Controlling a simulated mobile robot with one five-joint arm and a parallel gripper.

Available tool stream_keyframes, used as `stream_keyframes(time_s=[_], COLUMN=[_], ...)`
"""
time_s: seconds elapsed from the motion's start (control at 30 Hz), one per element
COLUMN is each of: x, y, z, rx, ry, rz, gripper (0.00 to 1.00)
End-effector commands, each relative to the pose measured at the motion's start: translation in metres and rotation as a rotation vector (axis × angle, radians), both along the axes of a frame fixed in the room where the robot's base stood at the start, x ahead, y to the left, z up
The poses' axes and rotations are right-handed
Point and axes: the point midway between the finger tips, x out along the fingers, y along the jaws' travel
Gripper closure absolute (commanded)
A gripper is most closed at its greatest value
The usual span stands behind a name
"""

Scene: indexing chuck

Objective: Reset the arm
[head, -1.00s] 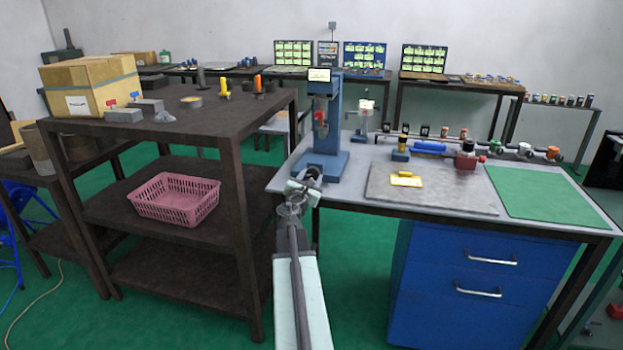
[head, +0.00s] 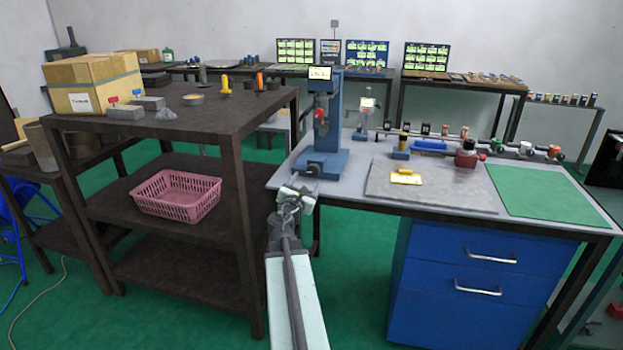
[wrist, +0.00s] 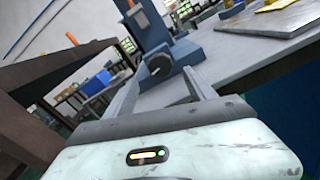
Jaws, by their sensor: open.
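My arm (head: 291,290) reaches forward from the bottom of the head view, between the dark shelf unit and the grey bench. My gripper (head: 300,180) is at the bench's left front corner, close to the base of the blue press (head: 325,165). In the wrist view the gripper (wrist: 158,90) shows two fingers spread apart with nothing held between them. Beyond them stands the blue press (wrist: 150,30) with a dark round knob (wrist: 159,65) low on its front. Whether the fingertips touch the press or bench cannot be told.
The shelf unit (head: 235,140) stands close on the left, with a pink basket (head: 176,196) on its middle shelf. The bench (head: 345,185) holds a grey plate (head: 450,195) and a green mat (head: 550,195). Blue drawers (head: 470,270) stand below. Green floor shows between.

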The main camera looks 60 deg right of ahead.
Motion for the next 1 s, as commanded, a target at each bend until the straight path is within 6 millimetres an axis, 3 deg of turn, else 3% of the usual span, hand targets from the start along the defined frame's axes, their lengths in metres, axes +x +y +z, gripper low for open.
stream_keyframes(time_s=[0.13,0.57,0.67,0.77,0.87,1.0], x=[-0.004,-0.004,0.007,0.047,0.107,0.181], y=[0.019,0.018,0.026,0.057,0.116,0.217], z=[0.000,0.000,0.000,0.000,-0.001,-0.018], rx=[0.000,0.000,0.000,0.000,0.005,0.139], ry=[0.000,0.000,0.000,0.000,-0.004,-0.102], rz=[-0.001,-0.003,0.016,0.083,0.195,0.324], gripper=[0.36,0.36,0.36,0.36,0.36,0.36])
